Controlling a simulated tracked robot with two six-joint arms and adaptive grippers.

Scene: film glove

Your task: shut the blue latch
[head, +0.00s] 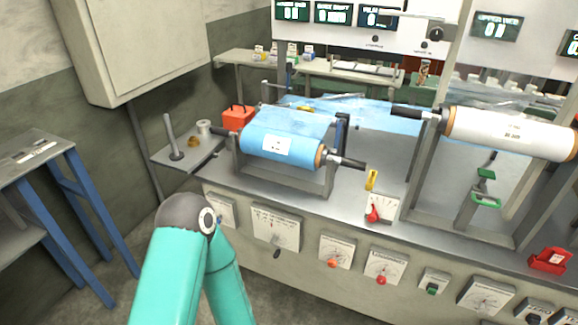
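I cannot make out a part that is clearly the blue latch. A dark blue upright piece (342,130) stands at the right end of the blue film roll's stand, partly behind the roll; whether it is the latch, and whether it is open or shut, I cannot tell. The blue film roll (255,143) lies across its grey stand, with a white label on its front and a dark shaft out of each end. Neither gripper is in view.
A white roll (515,134) sits on a taller stand at the right. A red lever (373,213) and a yellow piece (372,180) are near the front edge. Dials line the front panel (300,262). An orange-red box (238,117) stands behind the blue roll's left end.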

